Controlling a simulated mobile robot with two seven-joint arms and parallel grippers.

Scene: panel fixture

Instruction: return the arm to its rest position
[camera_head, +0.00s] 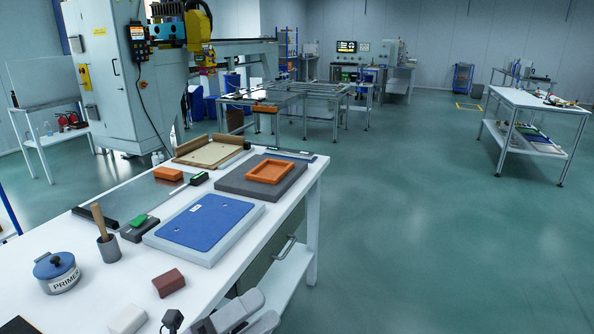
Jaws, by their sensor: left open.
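My left gripper (252,311) shows as pale grey parts at the bottom edge of the head view. It is beside the front right edge of the white workbench (215,289), and its fingers are open with nothing seen between them. Most of its arm is cut off by the frame. My right gripper is not in view. A blue panel (208,224) lies flat on a pale block on the bench, farther back than the gripper and apart from it.
On the bench are a PRIMER pot (57,272), a dark cup (109,248) with a wooden handle, a brown block (168,282), an orange tray (269,171) on a dark grey slab and a wooden-edged board (209,153). Open green floor (430,240) lies to the right.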

